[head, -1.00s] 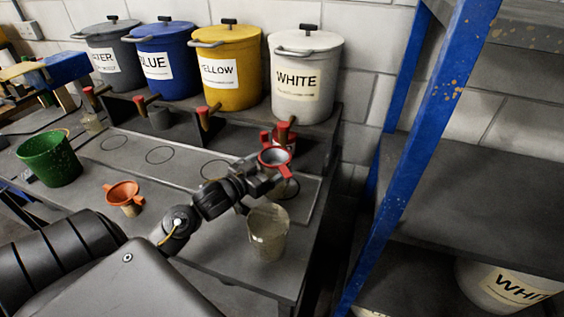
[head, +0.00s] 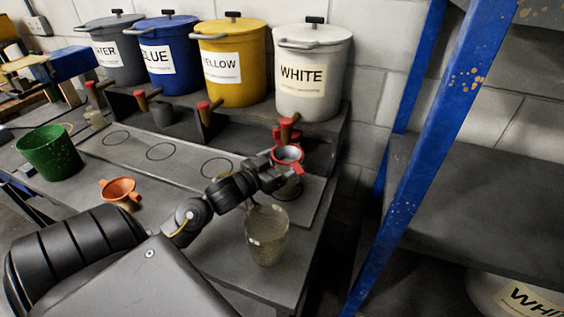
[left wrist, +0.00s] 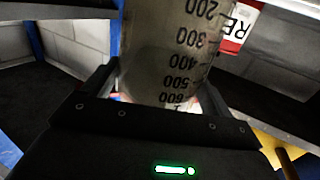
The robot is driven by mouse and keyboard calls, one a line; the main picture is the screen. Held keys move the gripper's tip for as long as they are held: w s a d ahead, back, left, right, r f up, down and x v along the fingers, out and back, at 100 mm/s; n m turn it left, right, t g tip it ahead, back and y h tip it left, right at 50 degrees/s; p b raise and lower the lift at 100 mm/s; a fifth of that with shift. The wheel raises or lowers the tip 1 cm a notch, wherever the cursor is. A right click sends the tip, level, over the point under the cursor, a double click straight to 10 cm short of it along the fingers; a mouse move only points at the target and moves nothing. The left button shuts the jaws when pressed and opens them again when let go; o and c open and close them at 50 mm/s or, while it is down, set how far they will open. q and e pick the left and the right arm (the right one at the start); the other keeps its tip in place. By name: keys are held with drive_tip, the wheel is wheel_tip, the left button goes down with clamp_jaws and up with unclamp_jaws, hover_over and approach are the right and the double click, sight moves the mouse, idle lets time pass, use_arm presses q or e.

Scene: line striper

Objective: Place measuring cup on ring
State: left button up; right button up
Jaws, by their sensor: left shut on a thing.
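My left gripper (head: 280,170) is shut on the measuring cup (left wrist: 170,50), a translucent grey cup with black volume numbers, seen close in the left wrist view. Dark outlined rings lie on the counter strip; the ring (head: 289,194) under the white bucket's tap is partly hidden by my gripper. I cannot tell whether the cup touches the counter. Two other rings (head: 217,167) (head: 161,151) are empty. My right gripper is not in view.
A second clear cup (head: 267,240) stands nearer, just below my gripper. An orange funnel (head: 120,189) and a green bucket (head: 50,153) stand left. The white bucket (head: 312,75) and its red-tipped tap (head: 287,130) are behind. A blue rack post (head: 420,150) rises right.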

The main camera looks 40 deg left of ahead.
use_arm(q)
drive_tip(key=o, duration=1.1)
drive_tip(key=shift+s, duration=0.1)
drive_tip(key=shift+r, duration=0.1)
drive_tip(key=shift+s, duration=0.3)
drive_tip(key=s, duration=0.3)
drive_tip(key=s+b, duration=0.1)
drive_tip(key=s, duration=0.3)
drive_tip(key=s+a, duration=0.1)
drive_tip(key=s, duration=0.3)
drive_tip(key=shift+s+r+b, duration=0.2)
drive_tip(key=shift+r+b, duration=0.1)
